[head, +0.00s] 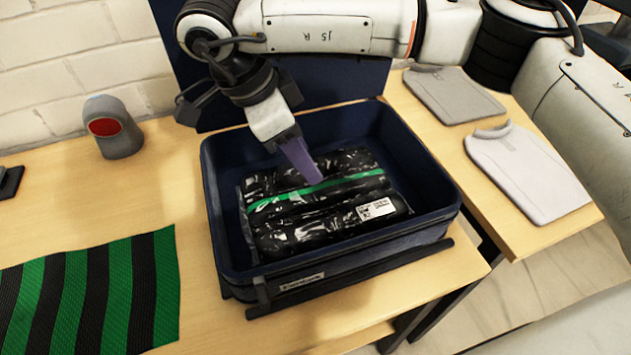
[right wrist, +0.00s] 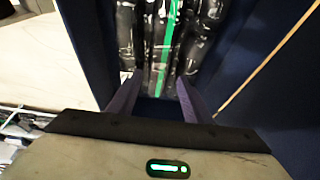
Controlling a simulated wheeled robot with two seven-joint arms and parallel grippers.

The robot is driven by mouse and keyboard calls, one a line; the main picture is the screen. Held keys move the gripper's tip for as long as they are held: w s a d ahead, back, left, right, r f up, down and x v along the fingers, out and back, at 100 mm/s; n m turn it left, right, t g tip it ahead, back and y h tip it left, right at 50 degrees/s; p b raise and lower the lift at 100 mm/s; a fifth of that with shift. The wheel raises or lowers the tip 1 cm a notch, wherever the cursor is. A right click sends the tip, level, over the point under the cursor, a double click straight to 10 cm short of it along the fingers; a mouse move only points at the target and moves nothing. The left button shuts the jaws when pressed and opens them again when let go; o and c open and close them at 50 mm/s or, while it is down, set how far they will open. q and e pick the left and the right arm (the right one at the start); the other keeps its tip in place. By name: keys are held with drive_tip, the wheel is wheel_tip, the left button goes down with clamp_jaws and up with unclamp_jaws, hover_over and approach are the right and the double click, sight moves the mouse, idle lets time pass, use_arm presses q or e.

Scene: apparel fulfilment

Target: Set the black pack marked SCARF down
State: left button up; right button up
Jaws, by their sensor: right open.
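The glossy black pack (head: 320,205) with a green band and a white label lies flat inside the dark blue tote (head: 228,250). The label's print is too small to read. The right wrist view also shows the black pack (right wrist: 190,50) beyond my fingers. My right gripper (head: 304,168) reaches over the tote from the back, its purple fingers just above the pack's far part. In the right wrist view the right gripper's fingers (right wrist: 156,98) stand apart with nothing between them. My left gripper is not in view.
A green and black striped mat (head: 95,295) lies on the table left of the tote. A grey device with a red window (head: 112,128) stands at the back left. Two folded garments, one grey (head: 455,95) and one pale (head: 528,172), lie on the right-hand table.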

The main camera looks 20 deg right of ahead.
sight(320, 189)
drive_tip(key=x, duration=0.3)
drive_tip(key=shift+s+d+f, duration=0.15)
drive_tip(key=shift+s+f, duration=0.1)
drive_tip(key=shift+f, duration=0.1)
drive_tip(key=shift+w+a+p+x, duration=0.1)
drive_tip(key=shift+a+p+x, duration=0.1)
drive_tip(key=shift+x, duration=0.7)
drive_tip(key=shift+w+a+p+x, duration=0.1)
drive_tip(key=shift+p+x, duration=0.1)
drive_tip(key=shift+x, duration=0.65)
drive_tip(key=shift+w+a+p+x, duration=0.1)
drive_tip(key=shift+p+x, duration=0.1)
drive_tip(key=shift+x, duration=0.7)
drive_tip(key=shift+f, duration=0.15)
clamp_jaws()
